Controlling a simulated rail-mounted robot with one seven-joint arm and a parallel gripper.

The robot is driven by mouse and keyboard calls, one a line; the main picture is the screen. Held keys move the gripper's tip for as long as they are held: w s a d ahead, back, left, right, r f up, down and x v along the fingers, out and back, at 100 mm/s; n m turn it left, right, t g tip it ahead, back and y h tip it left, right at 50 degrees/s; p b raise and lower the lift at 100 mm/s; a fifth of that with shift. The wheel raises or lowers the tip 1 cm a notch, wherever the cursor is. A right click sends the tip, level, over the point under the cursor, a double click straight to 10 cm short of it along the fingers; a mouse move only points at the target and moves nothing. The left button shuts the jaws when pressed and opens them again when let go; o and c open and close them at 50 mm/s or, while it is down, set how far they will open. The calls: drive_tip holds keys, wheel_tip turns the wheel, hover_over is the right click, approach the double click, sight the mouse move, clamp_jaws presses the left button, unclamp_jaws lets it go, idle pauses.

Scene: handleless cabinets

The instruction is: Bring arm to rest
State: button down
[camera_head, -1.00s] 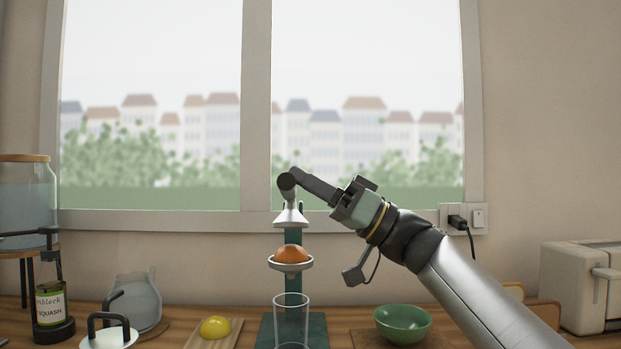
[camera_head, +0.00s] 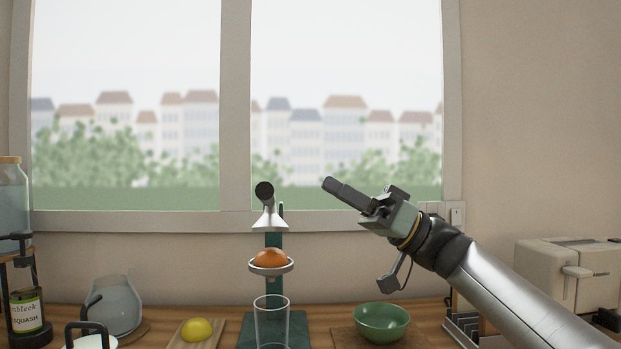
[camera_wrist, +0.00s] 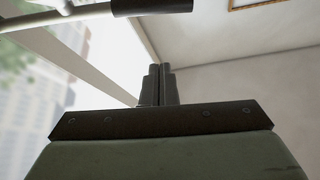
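My gripper (camera_head: 327,183) is in the air in front of the window, to the right of the juicer press (camera_head: 273,240). It points up and to the left, and its fingers look closed together with nothing between them. The fingers also show close together in the wrist view (camera_wrist: 160,85). The juicer's dark lever grip (camera_head: 264,192) is apart from my fingertips, with a clear gap in the head view. A dark grip on a metal rod, which looks like the same lever, shows at the top of the wrist view (camera_wrist: 150,7).
An orange half (camera_head: 270,258) sits in the juicer's ring above a clear glass (camera_head: 271,322). A green bowl (camera_head: 381,322) stands below my arm. A lemon (camera_head: 197,329) lies on a board at left. A toaster (camera_head: 570,275) is at right. The air above is free.

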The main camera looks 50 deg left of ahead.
drive_tip(key=shift+w+d+f, duration=0.35)
drive_tip(key=shift+w+d, duration=0.1)
